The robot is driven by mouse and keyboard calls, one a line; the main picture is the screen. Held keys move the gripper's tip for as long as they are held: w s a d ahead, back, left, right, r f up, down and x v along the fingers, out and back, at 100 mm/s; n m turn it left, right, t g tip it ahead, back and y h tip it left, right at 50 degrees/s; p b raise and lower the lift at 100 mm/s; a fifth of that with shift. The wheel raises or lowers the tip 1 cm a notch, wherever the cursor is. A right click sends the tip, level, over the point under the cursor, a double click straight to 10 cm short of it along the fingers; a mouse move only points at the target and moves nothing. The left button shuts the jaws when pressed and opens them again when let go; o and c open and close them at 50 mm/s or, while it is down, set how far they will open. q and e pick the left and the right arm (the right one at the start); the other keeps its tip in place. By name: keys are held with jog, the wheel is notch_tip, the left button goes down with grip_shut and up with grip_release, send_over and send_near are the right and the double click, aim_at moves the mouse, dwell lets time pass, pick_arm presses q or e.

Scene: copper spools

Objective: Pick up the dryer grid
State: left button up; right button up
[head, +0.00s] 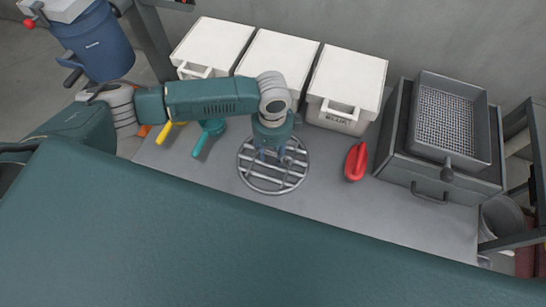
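The dryer grid (286,183) is a round grey metal rack with parallel bars, lying on the grey table in the head view. My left gripper (272,156) points down over the upper middle of the grid. My own wrist covers part of the grid's far edge. The fingers are small and dark against the bars, so I cannot tell whether they are apart, or whether they touch a bar. My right gripper is not in the picture.
Three white lidded boxes (279,62) stand behind the grid. A red tool (355,162) lies right of it, with a grey case and mesh tray (447,119) further right. Teal (207,137) and yellow (168,131) handled tools lie left. The grey table (400,215) is clear at front right.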

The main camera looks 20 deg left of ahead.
pick_arm(q)
grip_shut()
jog(key=shift+w+r, duration=0.1)
